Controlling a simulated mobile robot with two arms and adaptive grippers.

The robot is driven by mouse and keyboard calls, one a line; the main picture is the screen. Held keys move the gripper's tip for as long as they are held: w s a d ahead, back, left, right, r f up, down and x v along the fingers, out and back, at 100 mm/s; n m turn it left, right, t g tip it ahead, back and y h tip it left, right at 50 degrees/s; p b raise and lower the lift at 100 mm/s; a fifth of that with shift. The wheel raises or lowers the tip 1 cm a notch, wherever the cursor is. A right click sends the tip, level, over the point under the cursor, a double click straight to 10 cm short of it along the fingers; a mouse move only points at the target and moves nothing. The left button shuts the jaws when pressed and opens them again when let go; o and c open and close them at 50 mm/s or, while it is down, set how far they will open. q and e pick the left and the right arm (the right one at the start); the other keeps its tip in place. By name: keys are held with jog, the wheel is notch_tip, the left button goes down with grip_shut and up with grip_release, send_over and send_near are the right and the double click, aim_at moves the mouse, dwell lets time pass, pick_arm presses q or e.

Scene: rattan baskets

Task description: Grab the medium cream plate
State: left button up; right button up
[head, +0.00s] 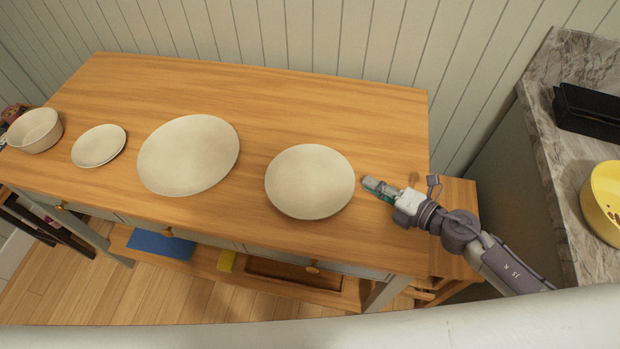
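Three cream plates lie apart on the wooden tabletop (300,85). The medium cream plate (309,181) is the rightmost one, flat near the front edge. The largest cream plate (188,155) lies left of it, and the smallest (98,146) is further left. My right gripper (372,186) is just right of the medium plate's rim, with a small gap between them. Its fingers point left towards the plate and show nearly edge-on, so their opening is unclear. My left gripper is out of view.
A cream bowl (36,130) stands at the table's left end. A marble counter (562,165) at the right holds a yellow bowl (604,200) and a black object (588,112). A panelled wall (300,35) runs behind the table. The table's back half is clear.

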aim_at(353, 175)
jog(key=x, duration=0.4)
jog(key=shift+p, duration=0.35)
jog(key=shift+a, duration=0.15)
grip_shut()
